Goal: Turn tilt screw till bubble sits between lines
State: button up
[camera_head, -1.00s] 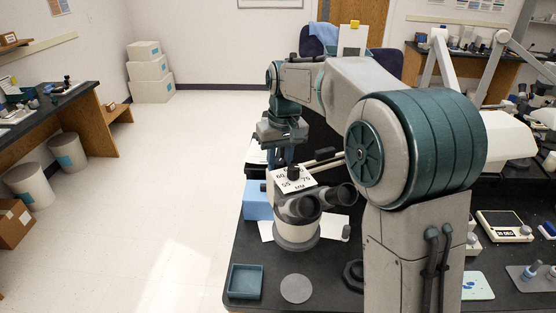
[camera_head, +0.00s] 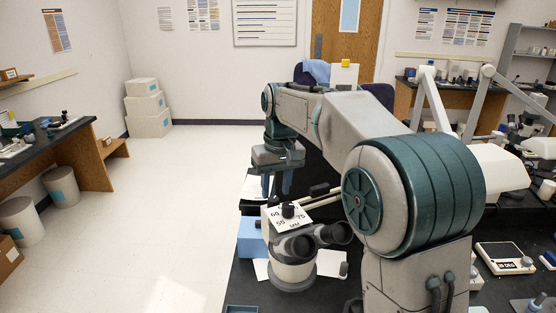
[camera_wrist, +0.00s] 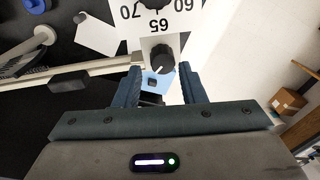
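My gripper (camera_wrist: 160,68) is open in the wrist view, one dark finger on each side of the picture. A black round knob (camera_wrist: 160,60) with a light mark shows between the fingertips, with a gap on both sides; I cannot tell how far beyond them it lies. A light blue box (camera_wrist: 156,79) shows behind it; the head view also shows this box (camera_head: 250,238). In the head view my gripper (camera_head: 278,186) points down above the bench, beside the binocular instrument (camera_head: 292,262). No bubble or pair of lines can be made out, and no part is clearly identifiable as the tilt screw.
A white plate with numbers (camera_head: 290,222) and a black knob (camera_head: 288,210) stands close to my gripper, above the eyepieces (camera_head: 318,238). Pale rods (camera_wrist: 70,68) run beside the left finger in the wrist view. Open floor (camera_head: 165,220) lies left of the bench.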

notch_tip(320, 180, up, 10)
jog(key=shift+s+d+r, duration=0.15)
jog(key=shift+d, duration=0.25)
